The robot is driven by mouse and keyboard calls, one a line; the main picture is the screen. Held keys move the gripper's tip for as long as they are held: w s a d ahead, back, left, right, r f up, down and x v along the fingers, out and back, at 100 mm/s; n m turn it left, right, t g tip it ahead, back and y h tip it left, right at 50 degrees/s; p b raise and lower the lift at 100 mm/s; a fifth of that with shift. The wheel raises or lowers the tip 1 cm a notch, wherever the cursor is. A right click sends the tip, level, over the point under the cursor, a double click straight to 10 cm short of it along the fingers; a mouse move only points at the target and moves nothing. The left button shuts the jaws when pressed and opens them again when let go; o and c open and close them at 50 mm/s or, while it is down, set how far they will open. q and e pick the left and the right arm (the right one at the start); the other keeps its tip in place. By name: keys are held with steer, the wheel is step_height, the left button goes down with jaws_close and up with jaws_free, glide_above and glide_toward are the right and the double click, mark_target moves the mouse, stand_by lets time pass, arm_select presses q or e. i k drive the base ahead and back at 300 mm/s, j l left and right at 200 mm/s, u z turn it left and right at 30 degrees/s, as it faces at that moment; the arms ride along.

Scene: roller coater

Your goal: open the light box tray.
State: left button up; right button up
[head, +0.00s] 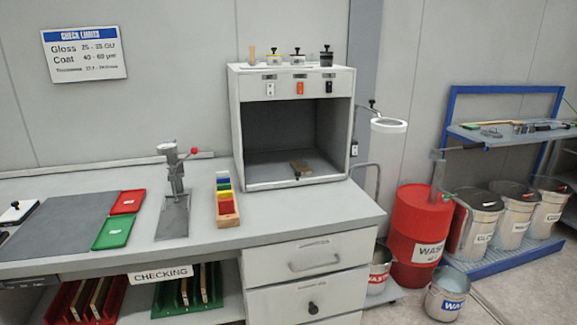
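The light box (233,130) is a white cabinet with an open front and a dark grey interior, standing at the right part of the bench. Its floor tray (265,172) lies inside at the bottom, level with the front edge as far as I can tell. A small dark knob (297,176) sits at the middle of the tray's front. A small brown piece (301,166) lies on the tray behind the knob. Neither of my grippers is in view.
The bench top (290,213) is clear in front of the light box. A colored block rack (228,203) and a lever press (175,195) stand to its left. A ring lamp (388,126) and a red waste drum (418,225) are at right. Drawers (310,258) are below.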

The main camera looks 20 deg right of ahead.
mark_target(266, 169)
steer(key=i+z, duration=0.4)
steer(key=i+j+z, duration=0.35)
steer(key=l, duration=0.1)
